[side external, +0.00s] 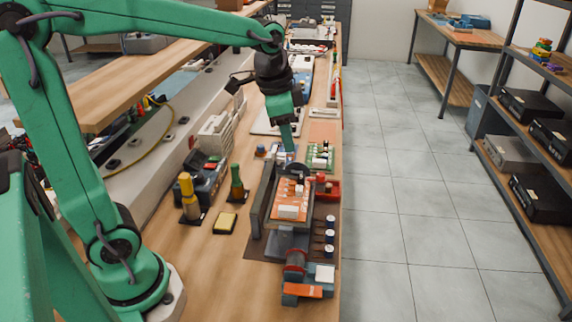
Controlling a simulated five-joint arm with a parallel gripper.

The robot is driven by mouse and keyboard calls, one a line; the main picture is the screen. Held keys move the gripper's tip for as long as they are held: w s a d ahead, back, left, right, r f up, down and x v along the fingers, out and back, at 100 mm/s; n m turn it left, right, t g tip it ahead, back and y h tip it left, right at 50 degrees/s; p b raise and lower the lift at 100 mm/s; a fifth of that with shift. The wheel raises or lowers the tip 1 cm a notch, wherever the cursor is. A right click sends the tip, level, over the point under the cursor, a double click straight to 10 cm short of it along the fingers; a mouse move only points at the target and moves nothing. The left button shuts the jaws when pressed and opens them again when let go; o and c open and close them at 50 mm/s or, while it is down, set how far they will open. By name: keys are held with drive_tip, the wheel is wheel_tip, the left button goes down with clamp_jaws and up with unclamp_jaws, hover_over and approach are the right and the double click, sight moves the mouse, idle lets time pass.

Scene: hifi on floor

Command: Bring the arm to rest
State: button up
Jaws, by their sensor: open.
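My green arm reaches across the top left of the side external view and bends down over the wooden workbench (190,280). My gripper (292,158) points downward at the far end of a clamped orange circuit board (286,203). Its fingertips are small and partly lost against the parts behind, so I cannot tell whether they touch anything. I see nothing held in it. The orange board lies in a dark holder on a brown mat (262,250).
A yellow sponge (225,222), a yellow-handled tool (189,198) and a green-handled tool (236,184) stand left of the holder. Several dark cylinders (330,237) line its right. A green board (320,156) lies behind. Tiled floor (420,200) is clear right of the bench.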

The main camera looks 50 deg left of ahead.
drive_tip(key=s+n+t, duration=0.3)
drive_tip(key=s+n, duration=0.3)
drive_tip(key=s, duration=0.8)
drive_tip(key=shift+s+d+f+n, duration=0.25)
drive_tip(key=shift+s+f+n, duration=0.05)
drive_tip(key=shift+s+f, duration=0.15)
